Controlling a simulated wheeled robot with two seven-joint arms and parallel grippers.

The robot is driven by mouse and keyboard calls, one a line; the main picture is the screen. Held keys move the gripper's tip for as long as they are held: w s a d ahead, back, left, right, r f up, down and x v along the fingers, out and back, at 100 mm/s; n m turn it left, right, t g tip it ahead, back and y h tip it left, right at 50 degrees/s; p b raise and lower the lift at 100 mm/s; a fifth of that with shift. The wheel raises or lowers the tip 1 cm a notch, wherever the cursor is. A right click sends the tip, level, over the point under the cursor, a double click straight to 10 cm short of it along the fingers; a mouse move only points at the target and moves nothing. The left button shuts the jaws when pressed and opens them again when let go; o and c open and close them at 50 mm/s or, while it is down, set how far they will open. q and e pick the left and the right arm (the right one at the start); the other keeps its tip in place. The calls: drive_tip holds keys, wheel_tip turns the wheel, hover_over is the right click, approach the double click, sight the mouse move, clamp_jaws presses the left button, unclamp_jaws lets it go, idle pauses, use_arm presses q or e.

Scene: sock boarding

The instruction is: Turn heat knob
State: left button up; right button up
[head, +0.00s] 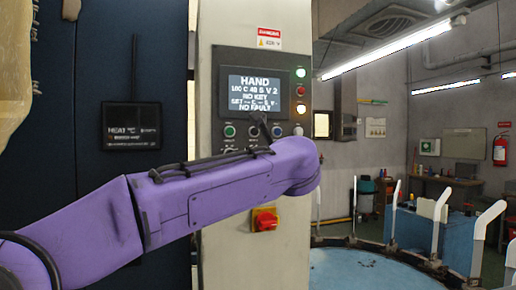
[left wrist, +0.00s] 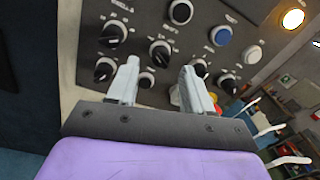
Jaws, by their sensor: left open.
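My left gripper (left wrist: 160,68) is open in the left wrist view, its two pale fingers pointing at a grey control panel (left wrist: 215,18). A black knob (left wrist: 160,53) shows between and just beyond the fingertips; I cannot tell whether they touch it. More black knobs (left wrist: 113,33) sit to its left. The labels are too blurred to tell which is the heat knob. My right gripper is in neither view.
The panel's screen (head: 262,92) reads HAND and NO FAULT. Several lit lamps (head: 300,90) stand beside it. A red and yellow switch (head: 264,219) is below my arm. A dark display (head: 131,125) reading HEAT is at left. A round blue table (head: 365,270) fills the lower right.

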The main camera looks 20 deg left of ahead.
use_arm(q)
drive_tip(key=p+x, duration=0.1)
drive_tip(key=x, duration=0.2)
drive_tip(key=shift+w, duration=0.1)
drive_tip(key=shift+c, duration=0.4)
clamp_jaws()
